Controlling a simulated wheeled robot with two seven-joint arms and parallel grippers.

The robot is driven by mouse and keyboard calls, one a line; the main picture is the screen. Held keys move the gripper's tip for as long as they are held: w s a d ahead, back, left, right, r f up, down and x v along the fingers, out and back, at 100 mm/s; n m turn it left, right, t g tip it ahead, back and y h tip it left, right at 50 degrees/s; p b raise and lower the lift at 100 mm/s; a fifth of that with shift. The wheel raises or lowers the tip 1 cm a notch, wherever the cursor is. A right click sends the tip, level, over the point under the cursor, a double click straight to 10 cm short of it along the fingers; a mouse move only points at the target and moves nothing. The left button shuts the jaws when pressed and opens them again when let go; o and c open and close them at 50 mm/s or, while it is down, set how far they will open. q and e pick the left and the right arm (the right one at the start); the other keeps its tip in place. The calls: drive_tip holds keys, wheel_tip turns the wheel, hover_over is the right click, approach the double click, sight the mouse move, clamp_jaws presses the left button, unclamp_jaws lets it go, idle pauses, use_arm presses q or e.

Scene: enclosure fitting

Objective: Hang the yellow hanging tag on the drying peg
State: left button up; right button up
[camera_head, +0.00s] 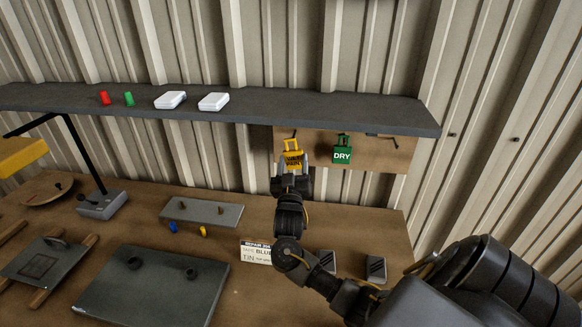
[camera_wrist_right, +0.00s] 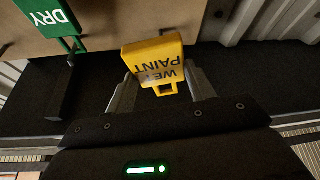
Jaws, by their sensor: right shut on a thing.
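The yellow hanging tag (camera_head: 293,158), lettered WET PAINT, is upright in front of the wooden peg board (camera_head: 315,143). It also shows in the right wrist view (camera_wrist_right: 152,52). My right gripper (camera_head: 292,169) is shut on it from below; its fingers also show in the right wrist view (camera_wrist_right: 163,88). The tag's top loop is near a small dark peg (camera_head: 295,132); I cannot tell whether they touch. A green DRY tag (camera_head: 342,155) hangs to its right, also in the right wrist view (camera_wrist_right: 48,15). Another dark peg (camera_head: 382,136) is farther right. My left gripper is not in view.
A dark shelf (camera_head: 330,110) overhangs the board and carries white boxes (camera_head: 213,102) and small red and green parts. Below, the wooden bench (camera_head: 60,192) holds a lamp base (camera_head: 102,205), grey plates (camera_head: 150,290), a label card (camera_head: 256,253) and dark blocks (camera_head: 375,268).

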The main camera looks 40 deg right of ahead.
drive_tip(key=shift+w+d+f+b, duration=0.25)
drive_tip(key=shift+w+d+b, duration=0.05)
drive_tip(key=shift+w+d, duration=0.2)
drive_tip(key=shift+w+d+f+b, duration=0.2)
drive_tip(key=shift+w+d+b, duration=0.6)
drive_tip(key=shift+d+b, duration=0.2)
drive_tip(key=shift+w+d+f+b, duration=0.2)
drive_tip(key=shift+w+d+b, duration=0.55)
drive_tip(key=shift+d+b, duration=0.15)
drive_tip(key=shift+w+d+f+b, duration=0.2)
drive_tip(key=shift+w+d+b, duration=0.65)
drive_tip(key=shift+d, duration=0.2)
drive_tip(key=shift+s, duration=0.1)
drive_tip(key=o, duration=1)
drive_tip(key=shift+o, duration=0.2)
